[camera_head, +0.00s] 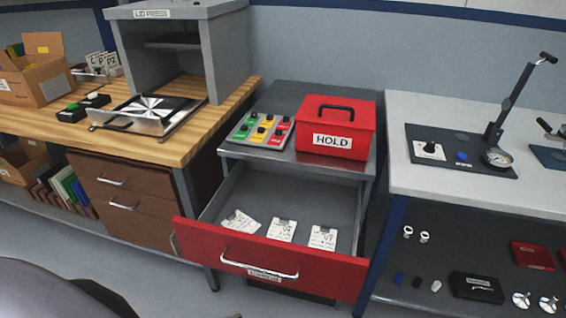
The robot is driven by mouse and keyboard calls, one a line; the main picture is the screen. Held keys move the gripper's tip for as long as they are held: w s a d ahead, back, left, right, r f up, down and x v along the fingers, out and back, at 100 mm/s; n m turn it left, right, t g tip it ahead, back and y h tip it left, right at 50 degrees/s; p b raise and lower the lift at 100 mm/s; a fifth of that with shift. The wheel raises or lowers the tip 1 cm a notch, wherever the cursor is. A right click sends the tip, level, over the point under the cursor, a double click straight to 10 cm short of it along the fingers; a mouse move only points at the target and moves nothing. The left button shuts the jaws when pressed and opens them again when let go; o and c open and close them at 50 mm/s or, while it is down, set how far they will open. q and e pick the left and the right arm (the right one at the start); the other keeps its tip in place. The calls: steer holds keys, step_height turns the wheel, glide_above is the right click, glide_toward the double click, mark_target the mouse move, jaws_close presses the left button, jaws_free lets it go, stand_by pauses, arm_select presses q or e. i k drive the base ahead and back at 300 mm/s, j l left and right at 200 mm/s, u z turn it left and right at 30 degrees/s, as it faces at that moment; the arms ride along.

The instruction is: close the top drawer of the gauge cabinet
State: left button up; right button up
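The gauge cabinet (303,93) is a low grey metal unit between two benches. Its top drawer, with a red front (268,262) and a silver bar handle (258,270), stands pulled well out toward me. Inside the grey drawer tray (285,196) lie several white tags or cards: one at the left (240,221), one in the middle (282,230) and one at the right (322,237). A label below the handle is too small to read. Neither of my grippers shows in the head view.
A red HOLD box (336,128) and a panel of coloured buttons (263,131) sit on the cabinet. A wooden bench (190,137) with brown drawers is at left, a white bench (535,195) at right. Grey floor lies in front.

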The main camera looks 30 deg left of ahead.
mark_target(263, 192)
steer(key=u, duration=1.15)
